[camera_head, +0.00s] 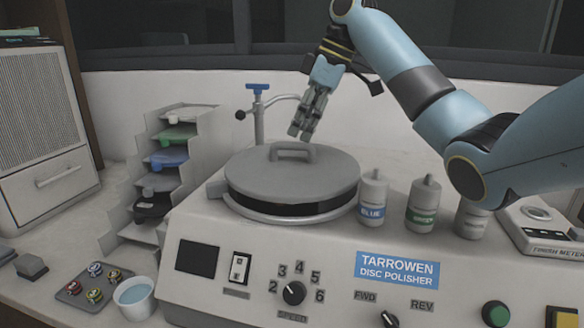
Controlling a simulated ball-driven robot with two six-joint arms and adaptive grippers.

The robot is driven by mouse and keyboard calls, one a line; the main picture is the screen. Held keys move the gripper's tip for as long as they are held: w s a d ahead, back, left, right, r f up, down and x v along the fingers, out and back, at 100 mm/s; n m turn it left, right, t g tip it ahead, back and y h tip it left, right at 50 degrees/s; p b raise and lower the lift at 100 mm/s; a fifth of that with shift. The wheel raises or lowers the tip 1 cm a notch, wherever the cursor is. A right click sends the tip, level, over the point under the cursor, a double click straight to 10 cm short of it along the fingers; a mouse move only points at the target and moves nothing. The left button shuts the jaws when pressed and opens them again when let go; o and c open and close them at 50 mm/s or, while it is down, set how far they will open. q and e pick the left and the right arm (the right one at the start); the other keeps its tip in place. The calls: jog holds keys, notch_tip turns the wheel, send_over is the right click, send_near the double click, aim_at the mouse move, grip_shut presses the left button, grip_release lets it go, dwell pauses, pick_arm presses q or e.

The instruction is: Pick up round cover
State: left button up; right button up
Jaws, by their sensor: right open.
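The round cover (260,176) is a flat grey disc with a raised bar handle (293,151) on top. It lies on the round bowl of the disc polisher (200,222), in the middle of the view. My right gripper (301,134) hangs above the cover's handle with its fingers pointing down, apart from it. It is open and holds nothing. My left gripper is not in view.
A tap with a blue handle (258,88) stands behind the cover. Several bottles, one labelled blue (372,197) and one green (422,206), stand to its right. A stepped rack (186,122) is at left, with a cup of liquid (134,297) in front.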

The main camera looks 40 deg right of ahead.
aim_at(292, 146)
jog(key=x, duration=0.2)
jog(key=p+x, duration=0.1)
jog(key=x, duration=0.1)
jog(key=w+x, duration=0.1)
jog(key=x, duration=0.1)
jog(key=shift+d+r, duration=0.1)
jog(key=shift+d, duration=0.15)
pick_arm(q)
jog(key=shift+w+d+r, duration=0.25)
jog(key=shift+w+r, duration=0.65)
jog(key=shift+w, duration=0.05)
pick_arm(e)
jog(key=shift+s, duration=0.1)
jog(key=shift+c, duration=1)
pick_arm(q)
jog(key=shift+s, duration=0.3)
pick_arm(e)
grip_shut()
